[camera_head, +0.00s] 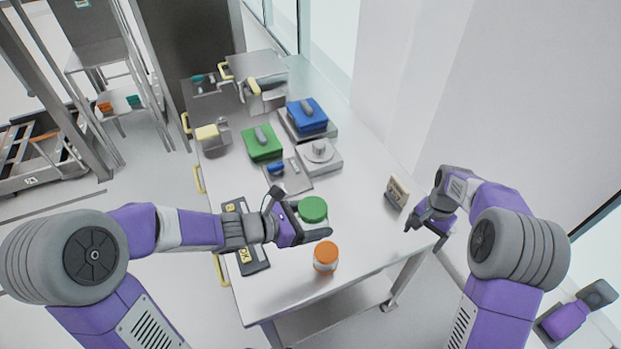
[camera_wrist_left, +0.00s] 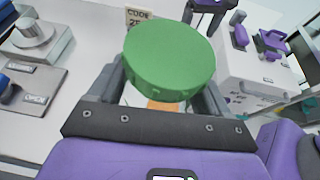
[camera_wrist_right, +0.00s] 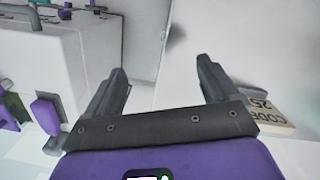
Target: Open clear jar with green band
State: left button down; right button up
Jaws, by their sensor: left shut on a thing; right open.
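The jar with the green lid (camera_head: 313,209) stands near the front middle of the table, by my left gripper (camera_head: 308,228). My left gripper is shut on it; in the left wrist view the green lid (camera_wrist_left: 169,60) sits between the fingers and hides most of the jar body. An orange-lidded jar (camera_head: 325,256) stands a little nearer the front edge, apart from the gripper. My right gripper (camera_head: 421,222) is open and empty at the table's right edge; its spread fingers show in the right wrist view (camera_wrist_right: 160,85).
A small sign reading CODE 25 (camera_head: 397,191) stands near the right edge, close to my right gripper. A dark panel (camera_head: 246,236) lies at the left edge. Green (camera_head: 262,143) and blue (camera_head: 307,115) boxes and a grey knob device (camera_head: 319,156) stand farther back.

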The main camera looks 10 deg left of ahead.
jog(key=w+a+r+m, duration=0.2)
jog(key=a+r, duration=0.7)
jog(key=a, duration=0.2)
notch_tip(320, 180, up, 15)
jog(key=m+t, duration=0.1)
jog(key=m, duration=0.1)
send_over(311, 207)
jog(key=shift+w+d+r+h, duration=0.2)
jog(key=shift+w+h, duration=0.1)
jog(key=shift+w, duration=0.05)
jog(key=shift+s+a+r, duration=0.15)
jog(key=shift+s+a, duration=0.05)
jog(key=shift+s, duration=0.05)
jog(key=shift+f, duration=3.9)
jog(key=shift+c, duration=0.3)
jog(key=c, duration=0.9)
jog(key=o, duration=1)
